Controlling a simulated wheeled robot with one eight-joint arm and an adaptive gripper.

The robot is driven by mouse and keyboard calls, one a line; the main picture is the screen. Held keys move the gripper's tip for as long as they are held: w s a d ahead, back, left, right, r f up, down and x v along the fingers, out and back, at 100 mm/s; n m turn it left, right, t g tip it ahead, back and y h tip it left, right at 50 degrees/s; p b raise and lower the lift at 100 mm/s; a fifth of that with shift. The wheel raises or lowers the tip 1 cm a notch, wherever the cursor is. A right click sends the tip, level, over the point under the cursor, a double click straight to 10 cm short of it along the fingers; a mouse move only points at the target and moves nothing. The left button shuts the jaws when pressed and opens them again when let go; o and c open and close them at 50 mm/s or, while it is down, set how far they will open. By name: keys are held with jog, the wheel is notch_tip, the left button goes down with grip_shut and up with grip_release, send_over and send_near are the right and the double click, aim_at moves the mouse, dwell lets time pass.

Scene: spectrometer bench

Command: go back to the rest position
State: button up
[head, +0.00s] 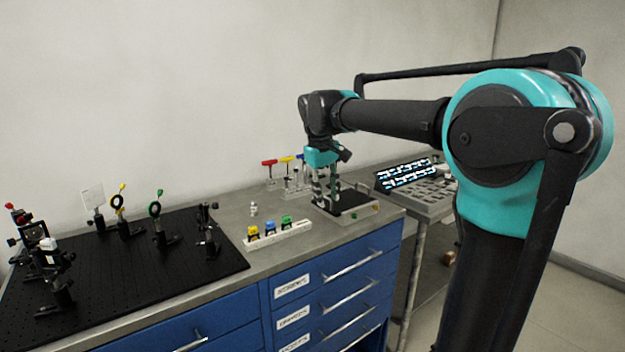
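My gripper (325,190) points down over the left part of a small black-topped tray (361,208) near the right end of the bench. My arm reaches to it from the right. The gripper is small in the head view, and I cannot tell whether its fingers are open or shut, or whether they touch the tray or hold anything.
Hex keys with red and yellow handles (269,162) stand behind the gripper. A white rack (291,236) with yellow, blue and green pieces and a black breadboard (130,285) with optics mounts are left. A lit screen (405,174) stands right. Blue drawers (333,290) are below.

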jog(key=s+d+f+m+t, duration=0.1)
jog(key=s+d+f+m, duration=0.1)
jog(key=s+d+f, duration=0.3)
jog(key=s+d+f+m+y, duration=0.1)
jog(key=s+d+f+m, duration=0.1)
jog(key=s+d+f, duration=0.3)
jog(key=s+d+f+m+t, duration=0.1)
jog(key=s+d+f, duration=0.4)
jog(key=s+f, duration=0.6)
notch_tip(320, 180, down, 7)
jog(key=shift+s+f+m+t+y, duration=0.15)
jog(key=shift+s+m+t+y, duration=0.15)
jog(key=shift+m, duration=0.5)
